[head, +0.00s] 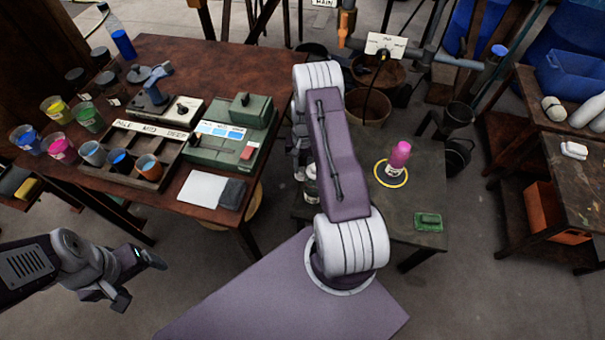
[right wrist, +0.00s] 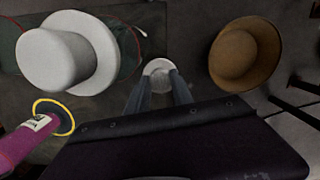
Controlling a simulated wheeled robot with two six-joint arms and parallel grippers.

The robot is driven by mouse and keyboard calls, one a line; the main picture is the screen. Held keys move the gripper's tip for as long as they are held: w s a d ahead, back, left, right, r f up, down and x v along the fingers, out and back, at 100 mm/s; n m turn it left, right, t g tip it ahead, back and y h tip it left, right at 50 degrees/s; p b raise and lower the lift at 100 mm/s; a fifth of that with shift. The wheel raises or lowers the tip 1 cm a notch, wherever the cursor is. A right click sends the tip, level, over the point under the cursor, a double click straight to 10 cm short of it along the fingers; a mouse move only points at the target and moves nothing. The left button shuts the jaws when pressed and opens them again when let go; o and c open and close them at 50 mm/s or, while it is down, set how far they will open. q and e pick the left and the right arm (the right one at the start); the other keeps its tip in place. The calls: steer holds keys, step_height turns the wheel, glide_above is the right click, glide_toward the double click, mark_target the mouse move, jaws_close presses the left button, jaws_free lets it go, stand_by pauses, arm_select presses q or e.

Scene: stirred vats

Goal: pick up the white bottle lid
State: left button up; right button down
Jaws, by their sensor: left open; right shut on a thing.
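The white bottle lid (right wrist: 158,67) shows in the right wrist view as a small, pale round piece between my fingertips. My right gripper (right wrist: 160,82) is shut on it. In the head view my right arm hides most of that gripper, and I cannot make out the lid there. A small dark and white thing (head: 311,190) shows partly beside the arm at the low table's left edge; I cannot tell what it is. My left gripper (head: 138,280) is open and empty, above the floor at the lower left.
A magenta bottle (head: 400,154) stands in a yellow ring (head: 404,182) on the low table (head: 425,190), near a green block (head: 428,221). The brown workbench (head: 200,60) holds cups and a green device. A large white flanged shape (right wrist: 62,58) is unclear. A tan round vessel (right wrist: 245,53) is nearby.

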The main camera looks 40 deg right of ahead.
mark_target(303, 170)
step_height(303, 170, up, 20)
steer(key=p, duration=0.3)
